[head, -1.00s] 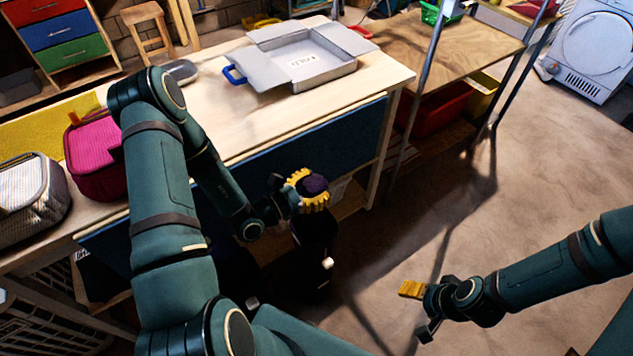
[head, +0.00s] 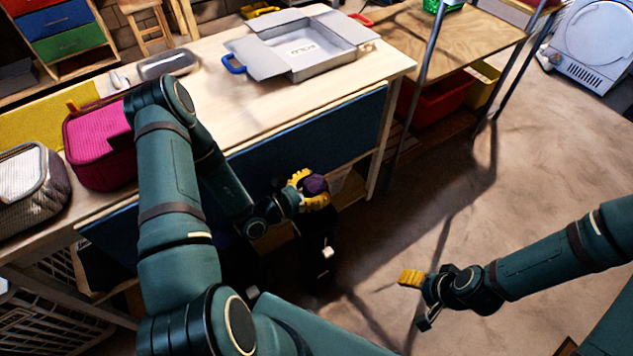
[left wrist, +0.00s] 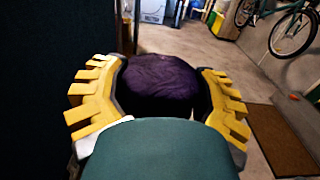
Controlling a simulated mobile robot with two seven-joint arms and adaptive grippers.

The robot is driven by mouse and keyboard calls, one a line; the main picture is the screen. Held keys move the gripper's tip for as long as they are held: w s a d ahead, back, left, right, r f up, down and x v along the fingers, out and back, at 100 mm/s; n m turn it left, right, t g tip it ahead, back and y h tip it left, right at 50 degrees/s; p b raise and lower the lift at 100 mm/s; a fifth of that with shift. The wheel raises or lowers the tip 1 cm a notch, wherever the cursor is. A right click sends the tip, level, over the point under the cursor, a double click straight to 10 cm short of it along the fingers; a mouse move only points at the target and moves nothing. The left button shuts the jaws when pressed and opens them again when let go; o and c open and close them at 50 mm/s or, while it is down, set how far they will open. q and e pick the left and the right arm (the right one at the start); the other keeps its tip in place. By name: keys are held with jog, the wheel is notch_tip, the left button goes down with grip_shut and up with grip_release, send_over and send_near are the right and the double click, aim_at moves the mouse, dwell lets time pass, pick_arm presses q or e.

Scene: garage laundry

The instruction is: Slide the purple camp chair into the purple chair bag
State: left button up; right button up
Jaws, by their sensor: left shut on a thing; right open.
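A dark purple, rounded fabric bundle (head: 316,184), which looks like the end of the purple camp chair, is between the yellow fingers of my left gripper (head: 308,189). The left wrist view shows its wrinkled purple end (left wrist: 160,82) with yellow fingers on both sides. My left gripper is shut on it, in front of the table. Its lower part is hidden or lost in the dark area below. I cannot make out the purple chair bag as a separate thing. My right gripper (head: 418,301) is open and empty over the floor, well to the right.
The wooden table (head: 215,125) holds a grey open-flapped box (head: 322,75), a magenta basket (head: 98,148) and a grey basket (head: 30,195). A blue panel (head: 310,132) hangs on its front, close behind my left gripper. The floor (head: 530,190) on the right is clear.

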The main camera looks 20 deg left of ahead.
pick_arm(q)
jog(key=shift+f, duration=0.1)
jog(key=o, duration=1.3)
jog(key=shift+o, duration=0.2)
jog(key=shift+f, duration=0.1)
notch_tip(320, 180, up, 30)
jog(key=shift+r, duration=0.2)
